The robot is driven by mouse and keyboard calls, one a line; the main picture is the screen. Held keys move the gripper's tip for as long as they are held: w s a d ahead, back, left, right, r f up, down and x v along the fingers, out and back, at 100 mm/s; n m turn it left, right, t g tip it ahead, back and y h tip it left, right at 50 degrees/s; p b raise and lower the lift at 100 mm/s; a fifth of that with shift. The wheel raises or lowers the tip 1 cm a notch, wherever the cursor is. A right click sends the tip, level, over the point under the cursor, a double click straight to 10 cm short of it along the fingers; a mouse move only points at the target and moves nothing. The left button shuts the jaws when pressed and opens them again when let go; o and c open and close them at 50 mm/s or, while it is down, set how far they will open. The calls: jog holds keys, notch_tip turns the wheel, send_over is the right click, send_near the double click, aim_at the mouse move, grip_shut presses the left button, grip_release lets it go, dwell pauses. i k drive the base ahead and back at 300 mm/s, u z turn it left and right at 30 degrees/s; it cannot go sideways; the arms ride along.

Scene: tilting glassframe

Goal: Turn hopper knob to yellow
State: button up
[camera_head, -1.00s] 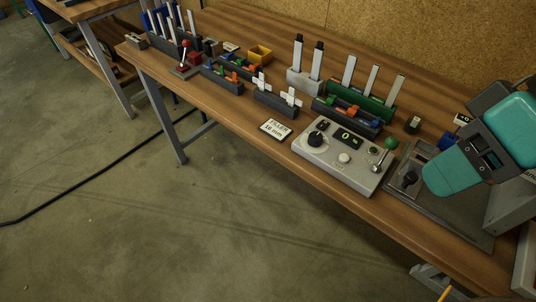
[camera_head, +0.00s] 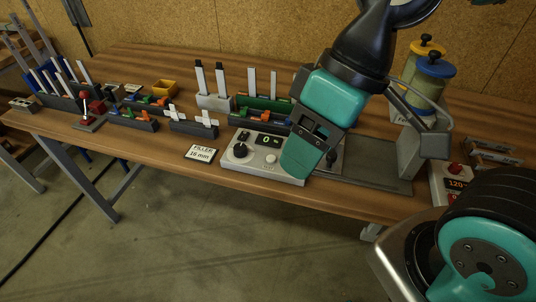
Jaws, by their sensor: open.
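Two hopper jars stand at the back right, one with a yellow lid (camera_head: 429,47) and one with a blue lid (camera_head: 437,66). A dark base plate (camera_head: 372,175) and grey upright (camera_head: 414,150) stand in front of them. A small black knob (camera_head: 331,159) shows at the plate's left end, partly behind my gripper; I cannot tell which colour it points to. My teal gripper (camera_head: 301,160) is open and points down in front of the control box's right end, hiding part of it. No held thing shows in it.
The grey control box (camera_head: 257,168) has a black dial, a display reading 0 and a white button. A FILLER 10 mm sign (camera_head: 201,154) lies left of it. Several racks and a yellow bin (camera_head: 165,87) stand farther left. A red button box (camera_head: 455,171) is at right.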

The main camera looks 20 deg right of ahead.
aim_at(240, 149)
jog(key=k, duration=0.5)
jog(key=u, duration=1.75)
jog(key=i, duration=1.2)
jog(key=z, duration=1.85)
